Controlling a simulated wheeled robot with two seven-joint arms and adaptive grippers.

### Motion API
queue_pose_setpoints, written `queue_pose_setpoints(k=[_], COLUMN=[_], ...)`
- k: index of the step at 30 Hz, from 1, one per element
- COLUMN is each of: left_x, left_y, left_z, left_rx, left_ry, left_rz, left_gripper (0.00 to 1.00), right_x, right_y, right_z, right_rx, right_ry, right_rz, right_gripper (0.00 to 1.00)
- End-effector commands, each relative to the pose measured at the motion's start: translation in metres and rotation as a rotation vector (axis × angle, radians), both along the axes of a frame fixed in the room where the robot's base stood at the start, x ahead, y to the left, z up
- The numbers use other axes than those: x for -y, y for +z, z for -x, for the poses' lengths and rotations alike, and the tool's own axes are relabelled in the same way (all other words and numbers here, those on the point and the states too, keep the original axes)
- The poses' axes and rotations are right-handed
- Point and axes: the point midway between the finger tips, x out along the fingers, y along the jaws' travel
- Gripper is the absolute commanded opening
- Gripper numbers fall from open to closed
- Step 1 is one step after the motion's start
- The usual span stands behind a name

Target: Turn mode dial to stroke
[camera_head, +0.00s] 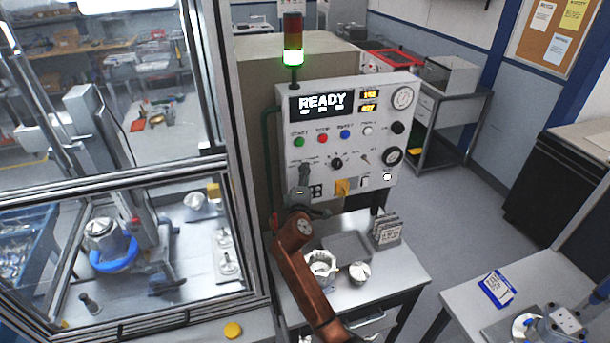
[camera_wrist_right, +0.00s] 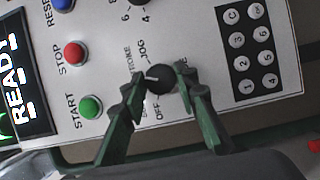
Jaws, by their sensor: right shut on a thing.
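The mode dial (camera_wrist_right: 163,80) is a round black knob on the white control panel (camera_wrist_right: 210,30). In the right wrist view, the dark green fingers of my right gripper (camera_wrist_right: 162,78) are closed on it from both sides. A short white mark on the knob points left in that view. OFF and JOG labels show around it; other labels are partly covered by the fingers, so I cannot tell which position the mark meets. In the head view my right gripper (camera_head: 304,178) is at the panel's lower left and hides the dial. My left gripper is not in view.
The panel shows READY under a lit green stack light (camera_head: 292,58). Green START (camera_wrist_right: 90,107) and red STOP (camera_wrist_right: 75,53) buttons and a keypad (camera_wrist_right: 251,50) sit near the dial. Below is a table with a grey tray (camera_head: 346,247) and metal parts. A glazed enclosure stands at left.

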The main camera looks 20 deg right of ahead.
Motion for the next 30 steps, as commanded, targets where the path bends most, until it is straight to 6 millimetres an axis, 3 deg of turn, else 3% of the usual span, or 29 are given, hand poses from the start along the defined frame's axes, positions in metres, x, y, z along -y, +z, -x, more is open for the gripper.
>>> queue_pose_setpoints(k=[3, 4, 11, 22, 30], left_x=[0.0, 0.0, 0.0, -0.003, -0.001], left_y=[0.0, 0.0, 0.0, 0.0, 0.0], left_z=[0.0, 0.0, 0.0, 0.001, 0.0], left_rx=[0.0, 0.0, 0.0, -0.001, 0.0], left_ry=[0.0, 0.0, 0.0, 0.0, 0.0], left_rz=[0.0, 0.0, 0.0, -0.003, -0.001], left_gripper=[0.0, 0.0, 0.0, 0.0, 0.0], right_x=[0.001, 0.001, 0.0, -0.003, -0.019], right_y=[-0.002, -0.002, -0.001, 0.0, -0.002], right_z=[0.0, 0.0, 0.0, 0.005, 0.05], right_rx=[-0.003, -0.003, -0.002, 0.0, -0.002], right_ry=[-0.002, -0.002, -0.001, 0.001, 0.0], right_rz=[0.0, 0.0, 0.002, 0.001, -0.002], right_gripper=[0.03, 0.29, 0.45, 0.45, 0.45])
